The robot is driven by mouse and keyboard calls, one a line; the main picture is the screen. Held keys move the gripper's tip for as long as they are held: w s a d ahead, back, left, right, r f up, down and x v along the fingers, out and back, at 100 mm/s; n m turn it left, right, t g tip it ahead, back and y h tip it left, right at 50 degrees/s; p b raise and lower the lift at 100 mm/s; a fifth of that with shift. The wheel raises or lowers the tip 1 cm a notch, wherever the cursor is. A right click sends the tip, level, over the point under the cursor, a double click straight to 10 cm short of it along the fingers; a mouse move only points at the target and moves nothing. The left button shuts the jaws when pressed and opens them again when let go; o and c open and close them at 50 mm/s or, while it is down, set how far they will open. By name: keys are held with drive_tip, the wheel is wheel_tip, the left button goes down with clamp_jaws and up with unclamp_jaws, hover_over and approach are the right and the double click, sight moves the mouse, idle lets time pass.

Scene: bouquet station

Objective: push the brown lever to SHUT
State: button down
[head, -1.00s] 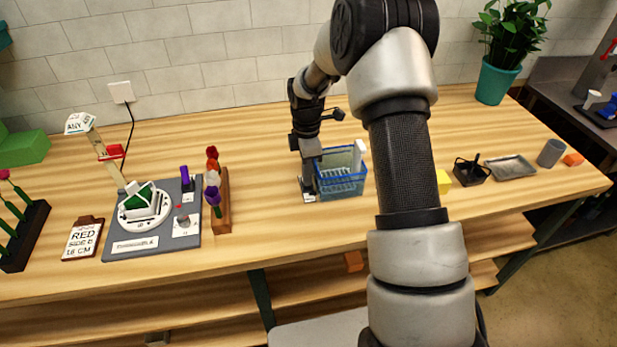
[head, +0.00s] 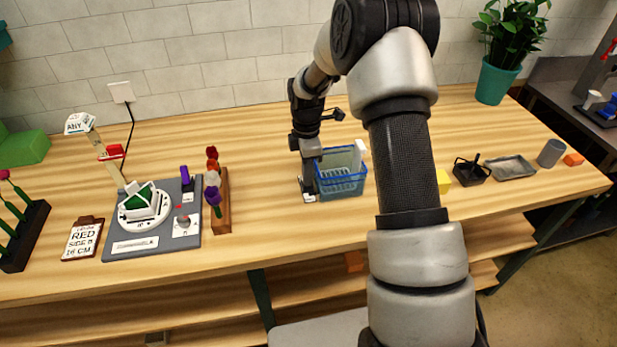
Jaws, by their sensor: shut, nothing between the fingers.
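My gripper (head: 308,190) points down at the left side of a blue basket (head: 342,185) and is shut with nothing in it. Its tips are at or just above a small white plate (head: 309,198) on the table; I cannot tell whether they touch it. I cannot make out a brown lever or a SHUT mark; the gripper may hide them.
A brown rack (head: 222,212) with red and purple pieces stands between the board and my gripper. A clipboard (head: 83,238) lies left of the board.

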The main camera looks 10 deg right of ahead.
drive_tip(key=shift+w+r+p, duration=0.4)
drive_tip(key=shift+w+r, duration=0.15)
drive_tip(key=shift+r, duration=0.3)
drive_tip(key=r+p, duration=0.2)
drive_tip(key=r, duration=0.1)
drive_tip(key=r+p, duration=0.1)
drive_tip(key=r, duration=0.1)
drive_tip(key=shift+s+r, duration=0.15)
drive_tip(key=shift+s, duration=0.1)
